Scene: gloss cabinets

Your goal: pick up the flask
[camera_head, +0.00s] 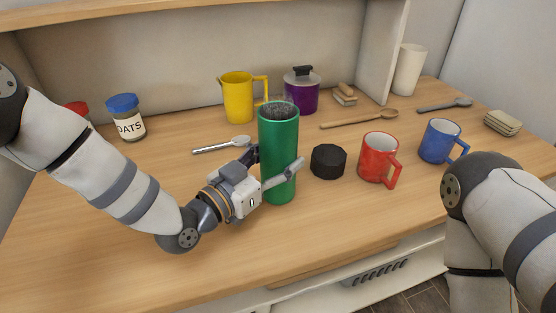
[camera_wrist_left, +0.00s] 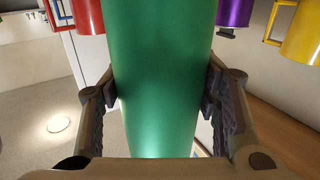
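The flask is a tall green cylinder (camera_head: 279,140) with an open, dark speckled top. It stands upright near the front middle of the wooden counter; I cannot tell whether its base touches the wood. My left gripper (camera_head: 275,167) reaches it from the left, with one finger on each side of its lower half. In the left wrist view the flask (camera_wrist_left: 163,80) fills the space between the fingers, and both finger pads press against its sides. A black faceted lid (camera_head: 328,161) lies to the right of the flask. My right gripper is out of view; only my right arm shows.
A red mug (camera_head: 379,158) and a blue mug (camera_head: 441,141) stand to the right. A metal spoon (camera_head: 222,145) lies behind my left gripper. A yellow jug (camera_head: 238,97), purple canister (camera_head: 301,91) and oats jar (camera_head: 126,118) stand behind. The counter's front left is clear.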

